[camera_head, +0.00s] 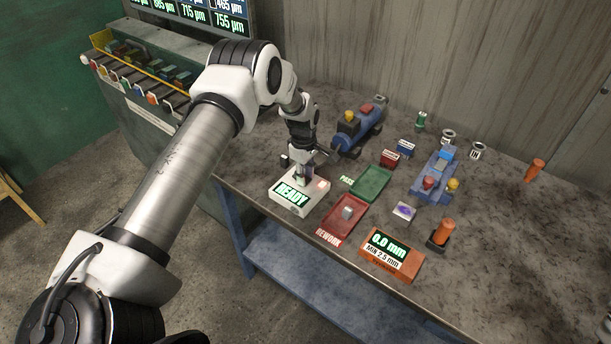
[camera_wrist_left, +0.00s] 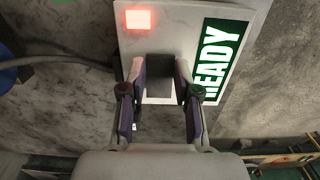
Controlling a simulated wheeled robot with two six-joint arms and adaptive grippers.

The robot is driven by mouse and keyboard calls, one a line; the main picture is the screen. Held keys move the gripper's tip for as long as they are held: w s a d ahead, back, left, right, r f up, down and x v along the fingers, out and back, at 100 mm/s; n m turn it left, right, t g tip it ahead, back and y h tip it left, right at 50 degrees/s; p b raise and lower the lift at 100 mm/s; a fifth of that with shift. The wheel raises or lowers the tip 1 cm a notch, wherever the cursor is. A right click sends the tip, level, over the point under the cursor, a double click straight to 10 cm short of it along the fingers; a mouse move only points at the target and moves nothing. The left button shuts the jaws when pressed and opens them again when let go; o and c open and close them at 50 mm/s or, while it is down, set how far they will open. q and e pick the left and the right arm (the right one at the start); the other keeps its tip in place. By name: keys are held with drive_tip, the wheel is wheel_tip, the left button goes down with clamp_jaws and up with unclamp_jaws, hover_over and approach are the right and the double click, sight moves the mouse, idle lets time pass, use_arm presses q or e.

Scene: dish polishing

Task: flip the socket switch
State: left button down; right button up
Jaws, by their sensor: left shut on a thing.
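The white box (camera_head: 306,207) with a lit READY display stands near the table's front left edge. In the left wrist view the box (camera_wrist_left: 178,22) has a glowing red square (camera_wrist_left: 139,19) at one corner. My left gripper (camera_head: 301,176) is down over the box. Its fingers (camera_wrist_left: 160,80) are closed on the two sides of a small grey block (camera_wrist_left: 160,62) at the box's middle. I cannot tell whether that block is a separate piece or part of the box. No part is clearly marked as the socket switch.
A red REWORK tray (camera_head: 330,225) holding a grey cube (camera_head: 347,213) and a green PASS tray (camera_head: 371,183) lie right of the box. An orange gauge (camera_head: 405,268) reads 0.0 mm. Blue machines (camera_head: 358,128) stand behind. The table's right side is mostly clear.

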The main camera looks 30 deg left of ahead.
use_arm(q)
drive_tip(key=h+b, duration=0.1)
drive_tip(key=b, duration=0.1)
drive_tip(key=f+h+b, duration=0.1)
drive_tip(key=b, duration=0.2)
drive_tip(key=shift+s+a+f+h, duration=0.1)
drive_tip(key=shift+a+f+h, duration=0.05)
drive_tip(key=shift+a+h, duration=0.25)
drive_tip(key=shift+r+h+b, duration=0.2)
drive_tip(key=shift+h+b, duration=0.1)
drive_tip(key=shift+r, duration=0.35)
drive_tip(key=c, duration=0.8)
unclamp_jaws()
drive_tip(key=shift+c, duration=0.2)
drive_tip(key=shift+a, duration=0.1)
drive_tip(key=shift+r, duration=0.15)
